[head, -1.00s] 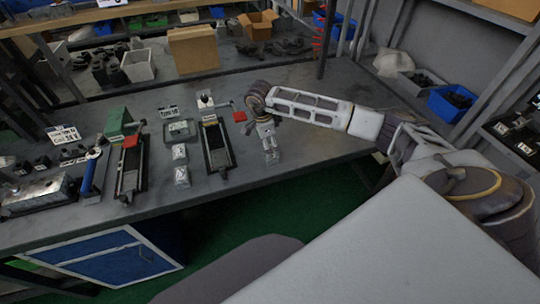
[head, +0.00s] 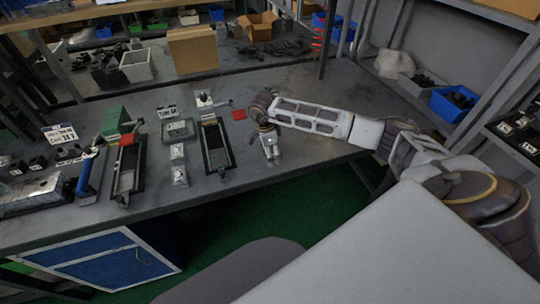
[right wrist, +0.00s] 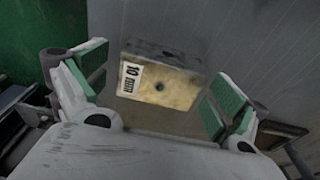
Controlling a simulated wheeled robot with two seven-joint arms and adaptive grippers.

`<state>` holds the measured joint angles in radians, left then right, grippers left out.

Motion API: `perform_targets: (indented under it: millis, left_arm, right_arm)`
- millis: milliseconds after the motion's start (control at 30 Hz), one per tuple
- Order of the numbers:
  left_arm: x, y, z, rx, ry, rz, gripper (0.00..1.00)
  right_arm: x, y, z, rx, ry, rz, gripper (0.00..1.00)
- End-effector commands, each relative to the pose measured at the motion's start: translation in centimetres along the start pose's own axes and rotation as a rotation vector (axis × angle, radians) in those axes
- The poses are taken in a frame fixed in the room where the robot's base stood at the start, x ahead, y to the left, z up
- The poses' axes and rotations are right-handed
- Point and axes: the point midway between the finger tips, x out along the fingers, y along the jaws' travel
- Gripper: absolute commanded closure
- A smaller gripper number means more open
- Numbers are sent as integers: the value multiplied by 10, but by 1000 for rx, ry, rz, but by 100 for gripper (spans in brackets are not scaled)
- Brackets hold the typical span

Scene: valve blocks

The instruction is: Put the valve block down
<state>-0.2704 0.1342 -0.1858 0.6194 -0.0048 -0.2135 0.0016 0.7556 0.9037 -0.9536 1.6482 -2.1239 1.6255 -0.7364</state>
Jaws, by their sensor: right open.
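A brass-coloured valve block (right wrist: 165,82) with a white "10 mm" label and a dark hole shows in the right wrist view. It is between my right gripper's two green-padded fingers (right wrist: 160,93), with a visible gap to each pad. Behind it is the grey tabletop; I cannot tell for sure whether it rests on it. In the head view my right gripper (head: 270,152) points down over the workbench (head: 310,155), near its front edge. It is open. The block cannot be made out there. My left gripper is not in view.
A black fixture (head: 216,146) stands left of my right gripper, with small labelled blocks (head: 180,176) beyond it. Another fixture (head: 126,170) with a red part is further left.

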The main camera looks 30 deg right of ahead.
Motion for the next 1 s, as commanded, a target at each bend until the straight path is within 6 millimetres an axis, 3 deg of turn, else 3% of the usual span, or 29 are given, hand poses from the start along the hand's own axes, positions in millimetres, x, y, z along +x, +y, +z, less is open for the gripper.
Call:
perform_targets:
  millis: [167, 700, 1000]
  left_arm:
    - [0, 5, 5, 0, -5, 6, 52]
    - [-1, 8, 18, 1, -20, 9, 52]
    - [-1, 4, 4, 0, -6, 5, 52]
  right_arm:
    - [0, 0, 0, 0, 0, 0, 3]
    - [-1, 0, 0, 0, 0, -1, 71]
    - [-2, 0, 0, 0, 0, -1, 71]
